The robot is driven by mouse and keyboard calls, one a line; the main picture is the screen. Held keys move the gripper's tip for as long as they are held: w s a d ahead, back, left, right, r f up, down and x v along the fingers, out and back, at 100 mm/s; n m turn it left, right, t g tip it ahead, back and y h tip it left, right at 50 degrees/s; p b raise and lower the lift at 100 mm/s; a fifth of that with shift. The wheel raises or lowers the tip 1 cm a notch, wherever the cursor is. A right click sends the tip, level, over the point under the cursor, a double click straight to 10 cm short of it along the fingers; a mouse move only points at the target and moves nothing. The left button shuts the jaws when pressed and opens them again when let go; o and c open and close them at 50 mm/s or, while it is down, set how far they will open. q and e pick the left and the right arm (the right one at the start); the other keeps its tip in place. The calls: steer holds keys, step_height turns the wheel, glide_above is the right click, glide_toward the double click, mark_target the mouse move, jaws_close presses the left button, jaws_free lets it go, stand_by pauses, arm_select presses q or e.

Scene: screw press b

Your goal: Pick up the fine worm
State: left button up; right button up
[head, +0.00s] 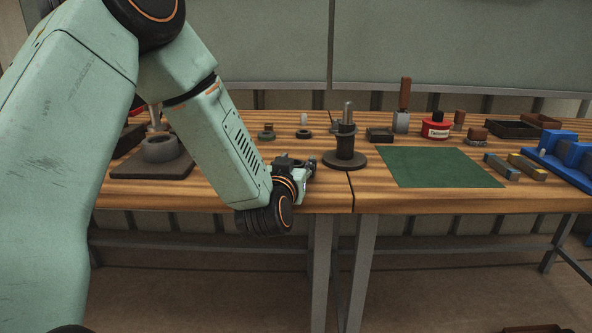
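I cannot tell for sure which part is the fine worm. A dark upright post with a round foot (345,158) and a pale metal pin on top stands near the front edge, at the middle. Small dark round parts (304,134) lie behind my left gripper, one with a greenish tint (266,135). My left gripper (309,165) is low over the front of the bench, just left of the post's foot. Its fingers are small and partly hidden by the wrist, so its opening is unclear. My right gripper is not in view.
A green mat (440,167) lies bare to the right. Behind it are a brown-handled tool (403,110), a red container (436,129) and dark trays (511,129). Metal blocks (527,167) and a blue holder (570,155) stand right. A ring on a dark plate (150,166) is left.

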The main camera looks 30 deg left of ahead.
arm_select(q)
steer(key=c, duration=0.9)
